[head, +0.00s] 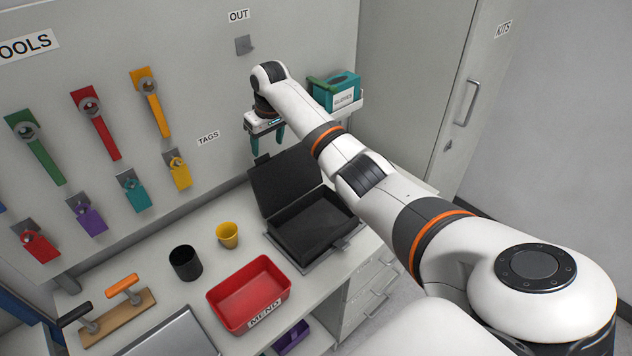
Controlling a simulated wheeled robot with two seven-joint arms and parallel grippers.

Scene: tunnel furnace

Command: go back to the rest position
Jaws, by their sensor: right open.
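My right arm reaches from the lower right up to the back wall. My right gripper (268,143) hangs from its far end with its teal fingers apart and pointing down, in front of the grey wall board (215,60) and above the lid of an open black case. I see nothing held between the fingers. The gripper is left of a small shelf with a teal box of gloves (341,96). My left gripper is not in view.
The open black case (312,228), a red MEND tray (248,295), a yellow cup (228,235), a black cup (185,262) and a wooden rack (118,314) stand on the bench. Wrenches and coloured tags hang at left. A KITS cabinet (425,70) stands right.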

